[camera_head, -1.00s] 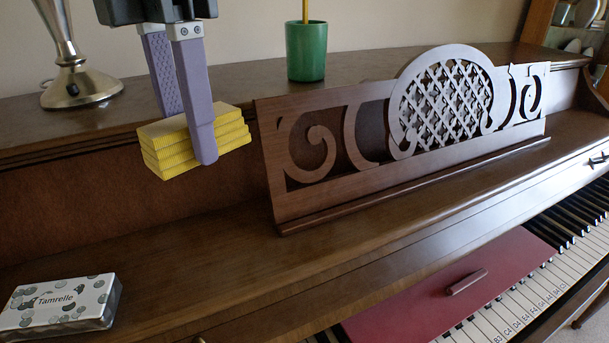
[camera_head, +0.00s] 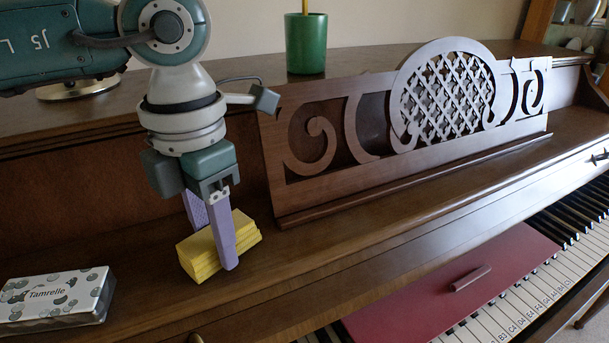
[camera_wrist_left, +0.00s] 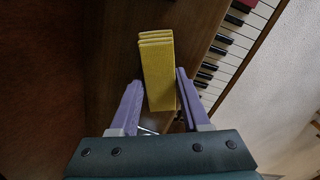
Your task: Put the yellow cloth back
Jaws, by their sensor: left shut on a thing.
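The yellow cloth (camera_head: 201,256) is a folded, layered block, low over the piano's front ledge, left of the music stand. I cannot tell whether its underside touches the ledge. My left gripper (camera_head: 214,246) points down with its purple fingers on either side of the cloth and is shut on it. The far finger is partly hidden behind the cloth. In the left wrist view the cloth (camera_wrist_left: 158,72) lies between the two fingers and sticks out past their tips. My right gripper is not in view.
A white patterned box (camera_head: 55,296) marked Tamrelle lies on the ledge at left. The carved music stand (camera_head: 300,178) rises at right. A green pot (camera_head: 306,45) and a lamp base (camera_head: 78,88) stand on top. A red panel (camera_head: 450,290) covers part of the keys.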

